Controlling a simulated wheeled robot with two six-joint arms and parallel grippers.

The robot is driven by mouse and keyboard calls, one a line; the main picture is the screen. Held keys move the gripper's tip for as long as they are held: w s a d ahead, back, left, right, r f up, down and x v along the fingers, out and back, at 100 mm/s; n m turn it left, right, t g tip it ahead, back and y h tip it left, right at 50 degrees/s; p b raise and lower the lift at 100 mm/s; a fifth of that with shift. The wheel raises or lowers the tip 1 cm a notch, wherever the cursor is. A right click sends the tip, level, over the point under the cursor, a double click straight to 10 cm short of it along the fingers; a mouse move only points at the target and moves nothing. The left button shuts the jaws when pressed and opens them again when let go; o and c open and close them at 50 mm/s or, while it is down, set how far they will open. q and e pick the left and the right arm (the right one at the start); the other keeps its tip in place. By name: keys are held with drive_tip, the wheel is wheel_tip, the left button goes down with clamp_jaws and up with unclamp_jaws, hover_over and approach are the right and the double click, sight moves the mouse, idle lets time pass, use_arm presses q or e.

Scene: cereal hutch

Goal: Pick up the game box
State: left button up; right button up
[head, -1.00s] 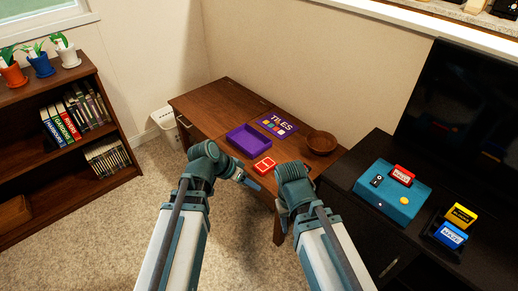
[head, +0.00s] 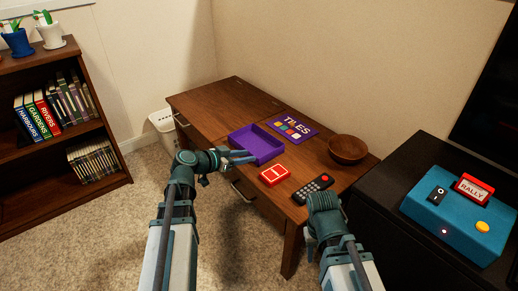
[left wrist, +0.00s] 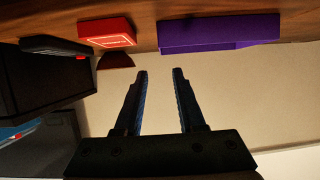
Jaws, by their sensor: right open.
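The game box shows as an open purple tray (head: 262,154) and a flat purple panel lettered TILES (head: 292,126), lying behind it on the wooden desk. My left gripper (head: 250,156) is open and empty at the tray's near left side. In the left wrist view the fingers (left wrist: 160,72) are apart with nothing between them, and the purple tray (left wrist: 220,33) is beyond the tips. Whether a finger touches the tray I cannot tell. My right gripper (head: 322,212) is at the desk's front right edge; its fingers are mostly hidden.
A red card box (head: 274,175), a black remote (head: 313,188) and a brown bowl (head: 347,149) stand on the desk (head: 215,105). A black stand at right carries a teal console (head: 460,222) with a RALLY cartridge. A bookcase (head: 125,165) is at left. The desk's left part is clear.

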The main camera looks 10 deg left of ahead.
use_arm(q)
drive_tip(key=b+x, duration=0.3)
drive_tip(key=x, duration=0.4)
drive_tip(key=shift+w+d+f, duration=0.1)
drive_tip(key=shift+w+f, duration=0.1)
drive_tip(key=shift+w, duration=0.05)
drive_tip(key=shift+w+d+f, duration=0.1)
drive_tip(key=shift+w+d, duration=0.25)
drive_tip(key=b+x, duration=0.2)
drive_tip(key=x, duration=0.3)
drive_tip(key=shift+w, duration=0.1)
clamp_jaws()
idle(0.9)
